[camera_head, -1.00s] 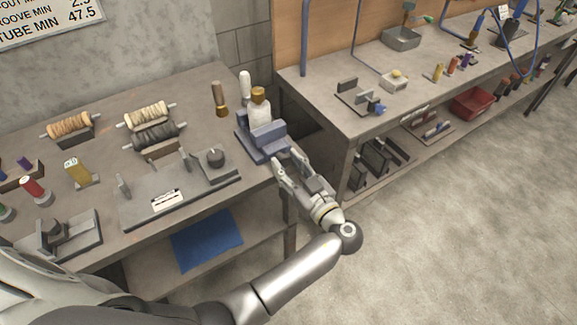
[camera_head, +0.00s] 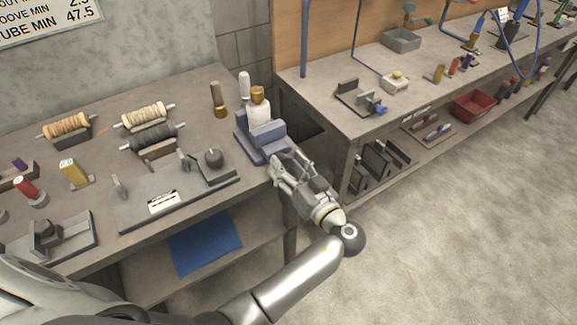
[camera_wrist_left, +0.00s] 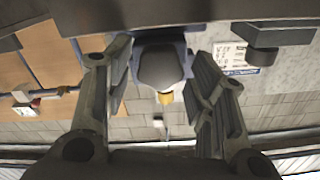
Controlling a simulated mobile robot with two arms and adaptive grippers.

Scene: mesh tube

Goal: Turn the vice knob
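The blue-grey vice (camera_head: 260,146) stands at the right end of the left bench, with a white piece (camera_head: 259,114) topped by a brass-coloured cap (camera_head: 258,95) upright in it. In the left wrist view, the dark grey vice knob (camera_wrist_left: 160,70) is centred between the fingers, with a visible gap on each side. My left gripper (camera_head: 277,164) is at the bench's right edge, close to the front of the vice. In the wrist view it (camera_wrist_left: 160,80) is open. In the head view the gripper hides the knob. My right gripper is not in view.
A dark plate fixture (camera_head: 180,190) lies left of the vice. Thread spools (camera_head: 147,116) and a wooden-handled tool (camera_head: 218,99) stand behind it. A second bench (camera_head: 320,95) is at the right, across a narrow gap. The floor (camera_head: 440,220) at the right is clear.

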